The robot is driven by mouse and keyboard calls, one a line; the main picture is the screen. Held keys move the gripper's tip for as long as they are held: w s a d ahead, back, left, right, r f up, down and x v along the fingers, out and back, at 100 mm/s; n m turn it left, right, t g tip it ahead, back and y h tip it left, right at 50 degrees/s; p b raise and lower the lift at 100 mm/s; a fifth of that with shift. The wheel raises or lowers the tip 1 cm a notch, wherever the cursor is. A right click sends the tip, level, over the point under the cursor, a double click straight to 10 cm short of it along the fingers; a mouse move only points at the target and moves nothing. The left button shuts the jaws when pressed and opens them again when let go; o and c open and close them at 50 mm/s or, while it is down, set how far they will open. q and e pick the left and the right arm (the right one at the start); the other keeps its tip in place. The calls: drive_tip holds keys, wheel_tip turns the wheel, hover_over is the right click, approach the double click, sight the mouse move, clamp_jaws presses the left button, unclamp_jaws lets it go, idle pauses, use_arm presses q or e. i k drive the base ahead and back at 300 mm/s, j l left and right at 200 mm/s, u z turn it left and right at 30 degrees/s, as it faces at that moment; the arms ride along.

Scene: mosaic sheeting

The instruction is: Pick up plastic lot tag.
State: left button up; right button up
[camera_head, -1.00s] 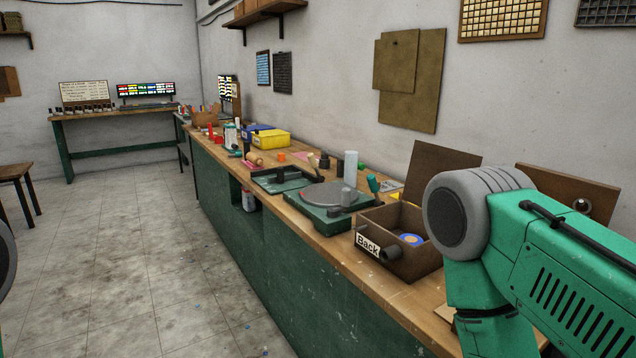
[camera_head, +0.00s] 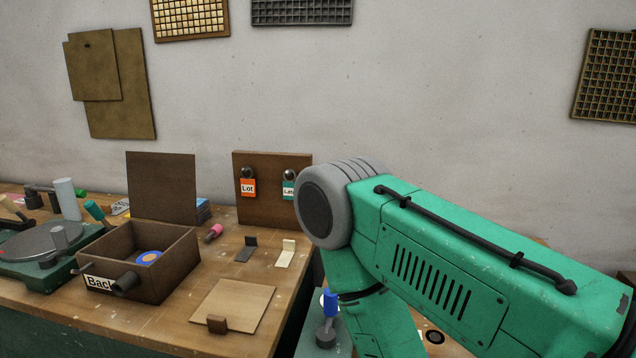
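An orange tag (camera_head: 248,188) marked "Lot" hangs from a dark round peg on an upright brown board (camera_head: 271,215) at the back of the workbench. A teal tag (camera_head: 289,190) with a white label, partly legible, hangs from a second peg to its right, close to the edge of my arm in the picture. My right arm crosses the right side of the view, but its gripper is not visible. My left gripper is not in view either.
An open brown box (camera_head: 178,272) labelled "Back" holds a blue and orange roll. A light wooden board (camera_head: 249,303) and two small stands lie on the bench (camera_head: 218,254). A turntable (camera_head: 40,243) is at the left. The bench's right edge is near my arm.

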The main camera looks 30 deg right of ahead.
sight(248, 185)
drive_tip(key=z, duration=0.7)
drive_tip(key=i+j+z, duration=0.15)
drive_tip(key=j+z, duration=0.25)
drive_tip(key=i+j+z, duration=0.15)
drive_tip(key=z, duration=0.3)
drive_tip(key=j+z, duration=0.4)
drive_tip(key=i+j, duration=0.05)
drive_tip(key=j, duration=0.05)
